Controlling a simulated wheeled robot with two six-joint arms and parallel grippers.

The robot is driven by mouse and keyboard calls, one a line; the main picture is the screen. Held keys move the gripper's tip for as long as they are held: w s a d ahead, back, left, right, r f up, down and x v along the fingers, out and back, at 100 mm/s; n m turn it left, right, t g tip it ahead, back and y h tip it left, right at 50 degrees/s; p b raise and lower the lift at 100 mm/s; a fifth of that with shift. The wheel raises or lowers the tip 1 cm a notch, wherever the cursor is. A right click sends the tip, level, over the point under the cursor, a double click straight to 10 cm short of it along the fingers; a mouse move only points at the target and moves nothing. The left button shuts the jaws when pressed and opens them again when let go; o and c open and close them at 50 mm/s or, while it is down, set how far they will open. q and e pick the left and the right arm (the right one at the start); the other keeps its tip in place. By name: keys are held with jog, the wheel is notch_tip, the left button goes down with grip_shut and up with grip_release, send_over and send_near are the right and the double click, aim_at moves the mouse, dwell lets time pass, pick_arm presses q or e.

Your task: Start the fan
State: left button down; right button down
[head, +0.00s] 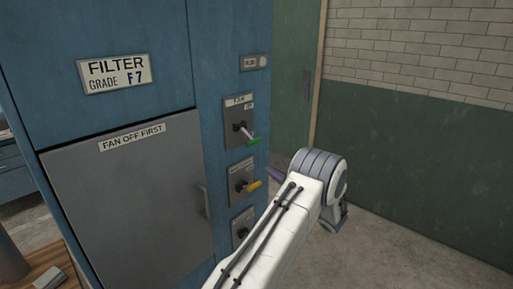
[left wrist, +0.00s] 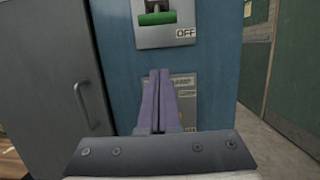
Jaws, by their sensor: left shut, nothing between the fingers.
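The fan switch (head: 240,122) is a grey plate labelled FAN on the blue cabinet, with a green-tipped lever (head: 252,141) sticking out and downward. In the left wrist view the green grip (left wrist: 157,18) is at the top, above an OFF label (left wrist: 186,33). My left gripper (head: 275,174) has purple fingers, closed together and empty. It is below and to the right of the green lever in the head view, apart from it. In the left wrist view the fingertips (left wrist: 159,72) are below the fan plate. My right gripper is in neither view.
A yellow-handled switch (head: 243,183) is below the fan switch, and another switch (head: 242,224) below that. A RUN lamp (head: 264,61) above looks pale. A grey door (head: 125,200) marked FAN OFF FIRST is at left. Open floor (head: 390,245) lies at right.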

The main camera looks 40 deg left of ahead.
aim_at(247, 134)
pick_arm(q)
jog(key=a+r+p, duration=0.5)
jog(key=a+p, duration=0.2)
jog(key=p, duration=0.1)
jog(key=shift+w+a+r, duration=0.2)
jog(key=shift+w+r, duration=0.05)
jog(key=shift+r, duration=0.15)
dwell(0.4)
